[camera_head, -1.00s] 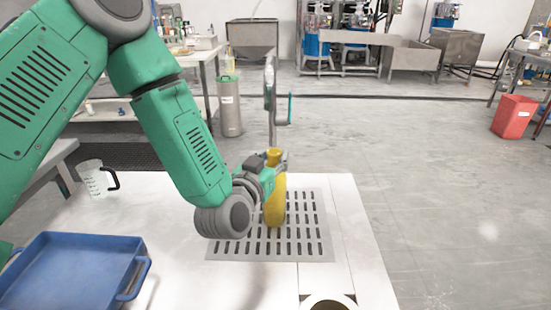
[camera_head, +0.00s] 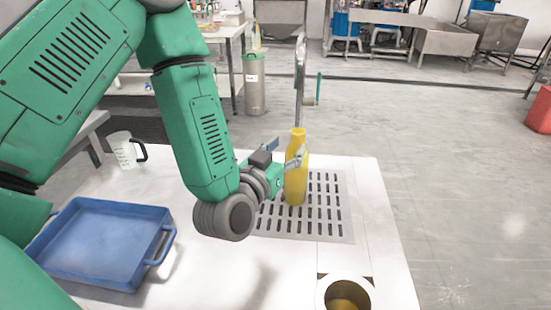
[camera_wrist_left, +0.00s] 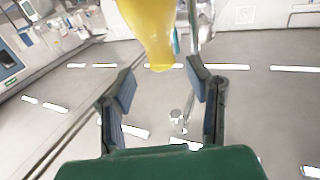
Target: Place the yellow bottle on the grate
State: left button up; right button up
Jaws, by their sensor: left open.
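The yellow bottle (camera_head: 297,172) stands upright on the slotted metal grate (camera_head: 330,228) set in the white table. My left gripper (camera_head: 286,163) is just left of the bottle, around its mid-height. In the left wrist view the gripper (camera_wrist_left: 161,88) is open, its two dark finger pads spread apart. The bottle (camera_wrist_left: 150,30) shows there ahead of the fingers, with nothing between the pads. The bottle's lower end is in plain sight in the head view. My right gripper is not in view.
A blue tray (camera_head: 102,236) lies on the table at left, with a clear measuring jug (camera_head: 123,150) behind it. A round opening (camera_head: 345,293) with yellowish content is at the front. A metal post with a crank (camera_head: 300,85) rises behind the bottle.

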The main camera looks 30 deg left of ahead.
pick_arm(q)
jog(key=s+p, duration=0.2)
jog(key=s, duration=0.3)
jog(key=shift+s, duration=0.4)
